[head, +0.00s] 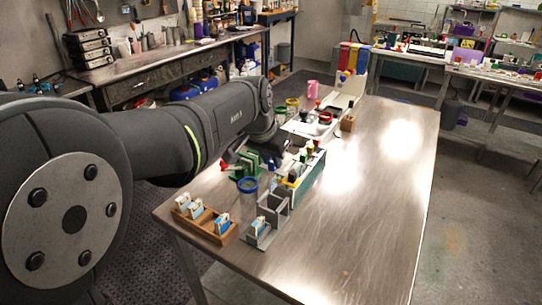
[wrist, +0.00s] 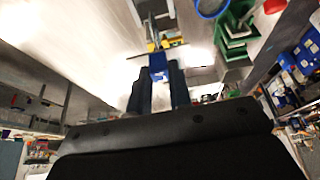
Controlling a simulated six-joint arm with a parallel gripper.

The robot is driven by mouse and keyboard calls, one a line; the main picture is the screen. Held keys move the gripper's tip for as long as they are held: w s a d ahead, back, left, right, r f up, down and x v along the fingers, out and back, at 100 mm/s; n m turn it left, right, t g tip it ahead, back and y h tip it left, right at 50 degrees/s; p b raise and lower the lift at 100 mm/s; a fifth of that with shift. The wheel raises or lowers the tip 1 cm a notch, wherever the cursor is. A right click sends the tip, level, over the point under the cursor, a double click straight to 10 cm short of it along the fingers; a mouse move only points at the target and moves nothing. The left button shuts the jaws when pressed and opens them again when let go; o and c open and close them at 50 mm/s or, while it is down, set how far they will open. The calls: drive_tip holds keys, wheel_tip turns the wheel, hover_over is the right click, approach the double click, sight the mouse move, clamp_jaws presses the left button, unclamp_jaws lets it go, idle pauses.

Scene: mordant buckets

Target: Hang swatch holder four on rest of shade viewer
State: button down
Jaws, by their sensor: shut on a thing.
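My gripper (wrist: 158,82) is shut on a small blue and white piece (wrist: 157,62), which I take to be swatch holder four; its number is not readable. In the head view my arm hides the fingers and the held piece. Several white and blue holders stand in a wooden rack (head: 189,214) at the table's near left. Another holder (head: 259,225) stands in the small grey open stand (head: 273,238) beside it. Behind that is a long grey unit (head: 304,184) with yellow and dark parts. I cannot tell which part is the shade viewer's rest.
A blue-rimmed clear cup (head: 248,187) and a green tray (head: 240,170) stand close left of the grey unit. Red-topped and other small items crowd the table behind. The right side of the metal table (head: 375,215) is clear.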

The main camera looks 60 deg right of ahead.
sight(271, 191)
drive_tip(key=shift+f, duration=5.1)
drive_tip(key=c, duration=1.2)
unclamp_jaws()
drive_tip(key=shift+c, duration=0.2)
drive_tip(key=v, duration=1.7)
drive_tip(key=shift+r, duration=0.2)
drive_tip(key=shift+s+f, duration=0.1)
